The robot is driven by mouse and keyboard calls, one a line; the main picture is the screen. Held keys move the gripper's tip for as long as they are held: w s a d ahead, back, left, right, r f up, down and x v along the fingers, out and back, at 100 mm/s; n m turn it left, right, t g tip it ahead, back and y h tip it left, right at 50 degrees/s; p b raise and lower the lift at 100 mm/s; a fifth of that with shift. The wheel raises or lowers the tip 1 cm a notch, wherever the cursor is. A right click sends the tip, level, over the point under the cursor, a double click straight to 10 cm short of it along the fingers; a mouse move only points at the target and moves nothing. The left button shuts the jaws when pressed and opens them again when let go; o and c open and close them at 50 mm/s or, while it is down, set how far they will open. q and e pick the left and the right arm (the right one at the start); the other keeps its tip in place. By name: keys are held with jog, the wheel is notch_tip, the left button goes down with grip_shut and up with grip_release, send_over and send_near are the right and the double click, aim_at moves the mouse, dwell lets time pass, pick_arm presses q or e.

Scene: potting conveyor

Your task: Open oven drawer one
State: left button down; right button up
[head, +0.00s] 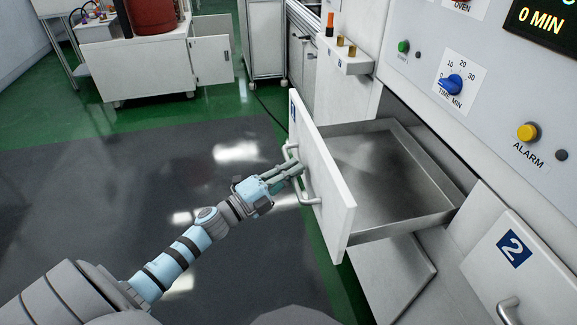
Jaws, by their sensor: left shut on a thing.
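Oven drawer one (330,190) stands pulled out from the white oven front, with its metal tray (385,175) exposed and empty. Its white front panel carries a blue label, seen edge-on at the upper left. A silver bar handle (311,197) runs along the panel's outer face. My left gripper (293,171) reaches in from the left and is shut on this handle. The fingertips partly hide the handle's upper part. My right gripper is not in view.
Drawer two (513,250) is closed at the lower right, with its own handle (508,312). Above are a blue time knob (454,85) and a yellow alarm button (528,131). A white cart (150,60) stands at the back left. The floor (130,180) left of the drawer is clear.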

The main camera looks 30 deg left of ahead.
pick_arm(q)
jog(key=c, duration=1.7)
grip_release()
jog(key=shift+o, duration=0.2)
jog(key=shift+s, duration=0.1)
jog(key=v, duration=1.2)
jog(key=shift+f, duration=0.1)
